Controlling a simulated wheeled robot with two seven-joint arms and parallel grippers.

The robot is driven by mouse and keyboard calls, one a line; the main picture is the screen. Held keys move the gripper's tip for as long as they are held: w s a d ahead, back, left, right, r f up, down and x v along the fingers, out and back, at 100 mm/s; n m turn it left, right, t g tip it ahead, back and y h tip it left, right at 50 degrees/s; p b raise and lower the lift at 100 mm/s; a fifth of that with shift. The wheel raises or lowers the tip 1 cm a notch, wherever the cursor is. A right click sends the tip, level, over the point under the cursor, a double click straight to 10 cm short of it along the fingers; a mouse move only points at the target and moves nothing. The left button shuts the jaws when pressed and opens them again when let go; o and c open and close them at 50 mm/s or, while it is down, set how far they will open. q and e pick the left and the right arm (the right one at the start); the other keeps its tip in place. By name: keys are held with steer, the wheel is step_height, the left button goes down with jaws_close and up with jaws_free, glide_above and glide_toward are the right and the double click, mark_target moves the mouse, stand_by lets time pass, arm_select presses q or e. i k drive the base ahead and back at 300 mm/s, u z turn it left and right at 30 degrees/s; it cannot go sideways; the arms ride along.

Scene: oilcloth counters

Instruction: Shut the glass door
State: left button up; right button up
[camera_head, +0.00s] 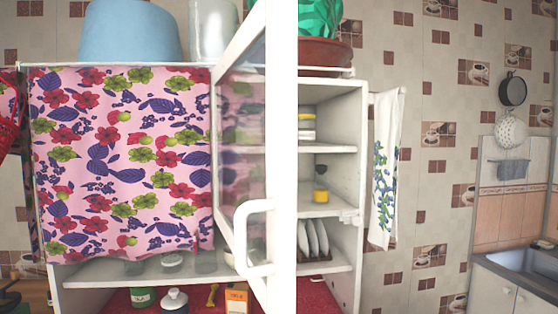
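The glass door (240,130) of the white cabinet stands open and swings out toward me. Its pane is see-through, and the flowered cloth shows faintly through or in it. A white loop handle (242,232) sticks out from the door at its lower part. A bright white upright band (281,150) runs the full height of the view beside the pane; it looks like the near edge of the door. Neither of my grippers is in view.
The cabinet's open shelves (330,149) hold dishes and a yellow cup (320,195). A flowered cloth (120,160) hangs over the left part. A blue bowl (130,33) and plant pot (324,53) stand on top. Several items, including a box (236,299), stand below.

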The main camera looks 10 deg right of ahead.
mark_target(274, 23)
steer(key=z, duration=0.05)
steer(key=i, duration=0.5)
steer(key=u, duration=0.05)
steer(key=k, duration=0.5)
steer(key=z, duration=2.95)
steer(key=k, duration=1.6)
steer(key=u, duration=1.45)
